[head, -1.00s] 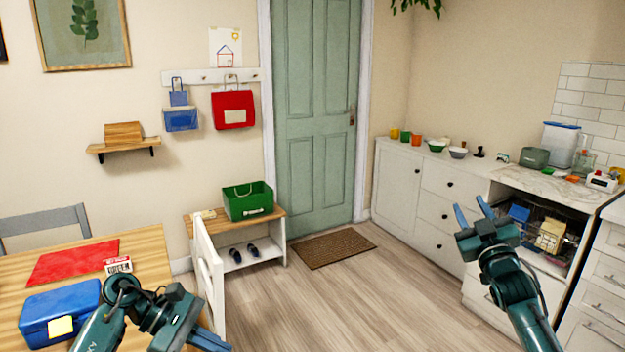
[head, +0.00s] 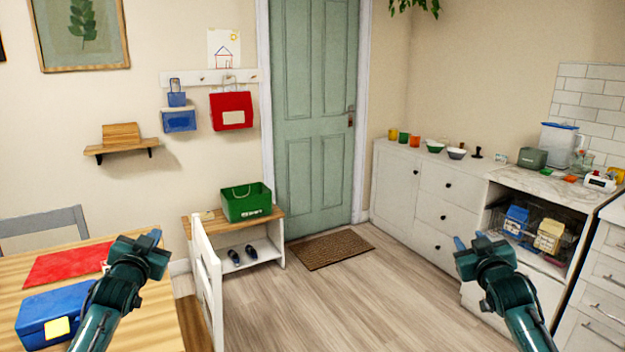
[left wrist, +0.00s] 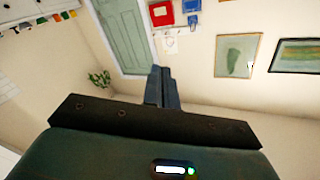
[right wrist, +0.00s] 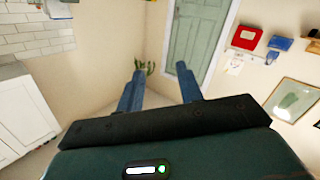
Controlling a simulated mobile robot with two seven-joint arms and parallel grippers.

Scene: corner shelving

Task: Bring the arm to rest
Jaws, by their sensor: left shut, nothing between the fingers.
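My left gripper (head: 154,238) is raised over the table's right part in the head view, its fingers pointing up and away. In the left wrist view its fingers (left wrist: 162,88) are together with nothing between them. My right gripper (head: 468,240) is raised in front of the white cabinets, over open floor. In the right wrist view its two fingers (right wrist: 160,88) stand apart with nothing between them. Neither gripper touches anything.
The wooden table (head: 160,310) at left bears a blue box (head: 55,312) and a red mat (head: 68,262). A bench (head: 270,225) holds a green bin (head: 246,203). The middle floor (head: 350,310) is clear.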

